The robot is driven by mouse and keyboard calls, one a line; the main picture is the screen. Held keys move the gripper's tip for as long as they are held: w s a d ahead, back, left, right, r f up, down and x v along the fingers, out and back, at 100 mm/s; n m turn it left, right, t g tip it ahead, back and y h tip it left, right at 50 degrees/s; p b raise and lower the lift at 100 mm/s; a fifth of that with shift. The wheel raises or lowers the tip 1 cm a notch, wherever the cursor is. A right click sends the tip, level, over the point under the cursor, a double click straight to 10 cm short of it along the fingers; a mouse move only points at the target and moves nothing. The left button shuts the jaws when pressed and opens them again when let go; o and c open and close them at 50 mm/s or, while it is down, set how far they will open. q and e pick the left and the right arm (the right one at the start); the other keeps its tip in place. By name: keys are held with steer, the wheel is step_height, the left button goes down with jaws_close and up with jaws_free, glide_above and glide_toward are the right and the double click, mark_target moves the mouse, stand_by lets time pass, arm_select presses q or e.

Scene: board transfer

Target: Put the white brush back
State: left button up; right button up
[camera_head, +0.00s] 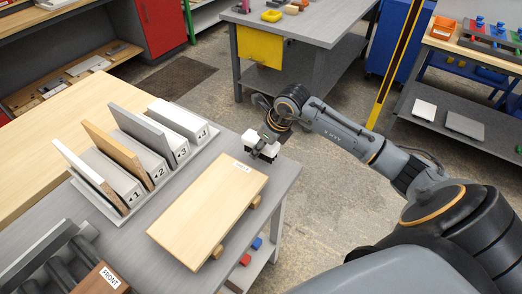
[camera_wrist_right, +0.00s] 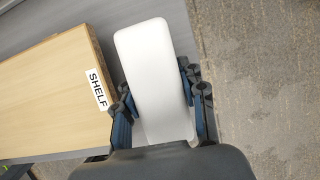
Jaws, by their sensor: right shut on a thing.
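The white brush (camera_wrist_right: 155,75) shows in the right wrist view as a plain white block with rounded corners. My right gripper (camera_wrist_right: 165,110) is shut on it, with a finger on each long side. In the head view my right gripper (camera_head: 262,150) holds the white brush (camera_head: 254,139) at the far right corner of the grey table, just beyond the wooden board labelled SHELF (camera_head: 225,195). Whether the brush touches the table is unclear. Its lower end is hidden by the gripper. My left gripper is out of view.
A numbered rack (camera_head: 112,208) with upright boards stands left of the SHELF board. A dark slotted holder (camera_head: 50,262) and a brown block labelled FRONT (camera_head: 103,281) are at the bottom left. The grey table (camera_head: 285,180) ends close to the right of the SHELF board.

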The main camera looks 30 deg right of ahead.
mark_target(261, 153)
step_height(261, 153, down, 2)
steer(key=shift+a+f+p, duration=0.1)
steer(key=shift+p, duration=0.3)
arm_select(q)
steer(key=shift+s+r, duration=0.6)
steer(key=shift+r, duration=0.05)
arm_select(e)
steer(key=shift+s+f, duration=0.1)
steer(key=shift+f, duration=0.1)
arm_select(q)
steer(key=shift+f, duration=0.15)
arm_select(e)
steer(key=shift+f, duration=0.1)
steer(key=o, duration=0.6)
steer(key=shift+f+b, duration=0.1)
steer(key=shift+b, duration=0.2)
steer(key=o, duration=0.4)
